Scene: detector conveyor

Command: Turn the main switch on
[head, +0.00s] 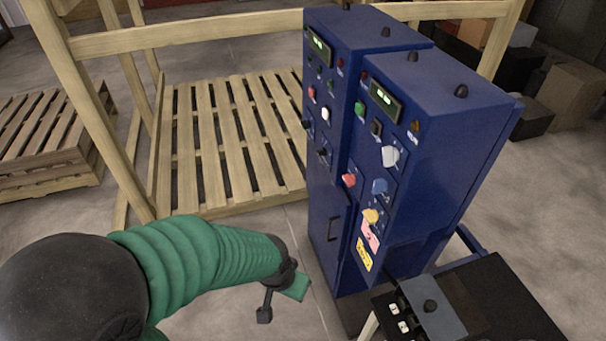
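A blue two-part control cabinet (452,150) stands right of centre, with several knobs, buttons and two lit green displays on its front. A yellow knob (372,216) sits low on the right panel, above a pink label and a yellow label. I cannot tell which control is the main switch. My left gripper (281,300) is low in front of the cabinet, to its left and apart from it. Its finger opening is unclear. My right gripper is not in view.
A black table or conveyor end (500,300) with a grey box and white buttons stands at the lower right, close to the cabinet. A wooden frame (190,40) and slatted pallet (235,140) are behind. More pallets (50,150) lie at left. Bare floor lies between my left arm and the cabinet.

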